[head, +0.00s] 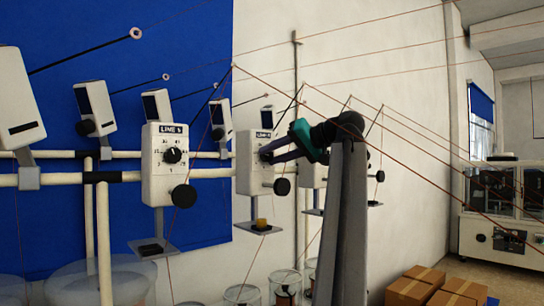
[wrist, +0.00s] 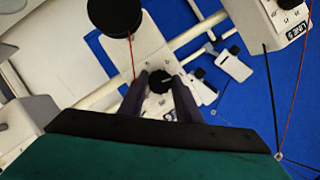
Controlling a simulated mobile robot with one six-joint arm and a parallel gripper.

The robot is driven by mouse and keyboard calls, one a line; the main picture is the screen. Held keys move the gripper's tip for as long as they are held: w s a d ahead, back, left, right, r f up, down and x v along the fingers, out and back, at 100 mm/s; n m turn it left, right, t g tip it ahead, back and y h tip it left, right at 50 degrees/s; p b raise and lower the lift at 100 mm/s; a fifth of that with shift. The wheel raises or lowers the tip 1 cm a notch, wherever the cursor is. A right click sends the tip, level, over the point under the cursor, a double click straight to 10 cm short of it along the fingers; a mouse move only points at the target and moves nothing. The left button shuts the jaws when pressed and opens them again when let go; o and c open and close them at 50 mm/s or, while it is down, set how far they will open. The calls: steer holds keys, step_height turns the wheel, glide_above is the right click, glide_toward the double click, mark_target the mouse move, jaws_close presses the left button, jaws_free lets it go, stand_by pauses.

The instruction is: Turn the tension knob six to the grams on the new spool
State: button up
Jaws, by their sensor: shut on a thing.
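A white tension unit (head: 247,178) hangs from the rail in the middle of the head view, and my arm reaches it from the right. My gripper (head: 267,156) is at its dial. In the wrist view my two dark fingers are shut on a round black knob (wrist: 160,82), one on each side. Dial marks show around the knob, but they are too small to read. My fingers hide this knob in the head view. A small yellow thing (head: 262,224), perhaps a spool, sits on the tray below the unit; no grams can be read on it.
The LINE 5 unit (head: 164,165) hangs just left, its dial free. A larger black disc (head: 282,186) sticks out low on the gripped unit. Thin threads cross the space around my arm. Cardboard boxes (head: 410,289) lie on the floor at right.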

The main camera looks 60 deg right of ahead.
steer(key=shift+r, duration=0.1)
steer(key=o, duration=1.1)
steer(key=shift+w, duration=0.15)
steer(key=shift+c, duration=0.2)
steer(key=shift+s, duration=0.5)
steer(key=v, duration=1.3)
steer(key=shift+p, duration=0.4)
